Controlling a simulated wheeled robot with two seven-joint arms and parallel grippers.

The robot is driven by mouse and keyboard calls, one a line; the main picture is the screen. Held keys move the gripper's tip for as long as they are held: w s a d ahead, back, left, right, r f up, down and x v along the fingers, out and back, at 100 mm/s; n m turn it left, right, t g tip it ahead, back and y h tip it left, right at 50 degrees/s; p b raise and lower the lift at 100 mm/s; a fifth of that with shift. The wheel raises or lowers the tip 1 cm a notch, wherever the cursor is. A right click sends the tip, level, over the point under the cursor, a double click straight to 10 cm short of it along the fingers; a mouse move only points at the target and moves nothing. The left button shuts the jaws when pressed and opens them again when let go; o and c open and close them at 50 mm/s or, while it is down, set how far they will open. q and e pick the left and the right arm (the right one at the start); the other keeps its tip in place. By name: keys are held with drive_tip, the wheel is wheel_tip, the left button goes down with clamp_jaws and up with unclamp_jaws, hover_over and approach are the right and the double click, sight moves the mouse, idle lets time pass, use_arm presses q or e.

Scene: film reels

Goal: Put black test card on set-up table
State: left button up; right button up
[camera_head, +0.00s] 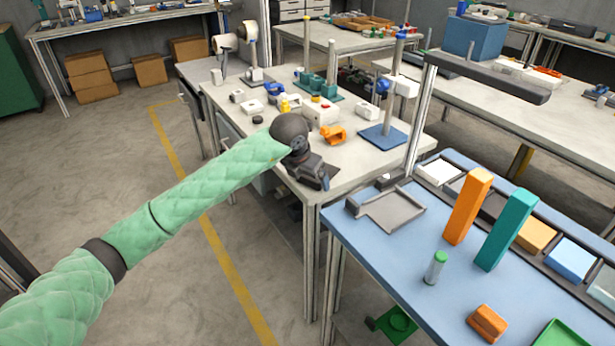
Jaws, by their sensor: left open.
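My left arm in a green quilted sleeve reaches in from the left. Its dark left gripper (314,179) is over the near edge of a light-topped table (352,172); it is open, its fingers small and partly hidden behind the wrist. A dark flat patch shows beside the gripper, but I cannot tell whether it is the black test card or part of the gripper. No other black test card can be made out. A blue-topped table (385,262) stands at the lower right. I cannot tell which table is the set-up table. My right gripper is not in view.
The blue top holds a grey tray (392,208), tall orange (467,207) and teal (505,230) blocks, a green-capped cylinder (435,267) and an orange block (488,323). A post with a dark overhead bar (490,78) rises between the tables. Several small parts crowd the light table.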

use_arm(q)
drive_tip(key=shift+r, duration=0.25)
drive_tip(key=b+v, duration=0.1)
drive_tip(key=v, duration=1)
drive_tip(key=shift+s+r, duration=0.2)
drive_tip(key=shift+r, duration=0.05)
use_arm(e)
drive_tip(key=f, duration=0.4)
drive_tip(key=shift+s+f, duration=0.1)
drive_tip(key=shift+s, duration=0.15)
use_arm(q)
drive_tip(key=shift+a, duration=0.1)
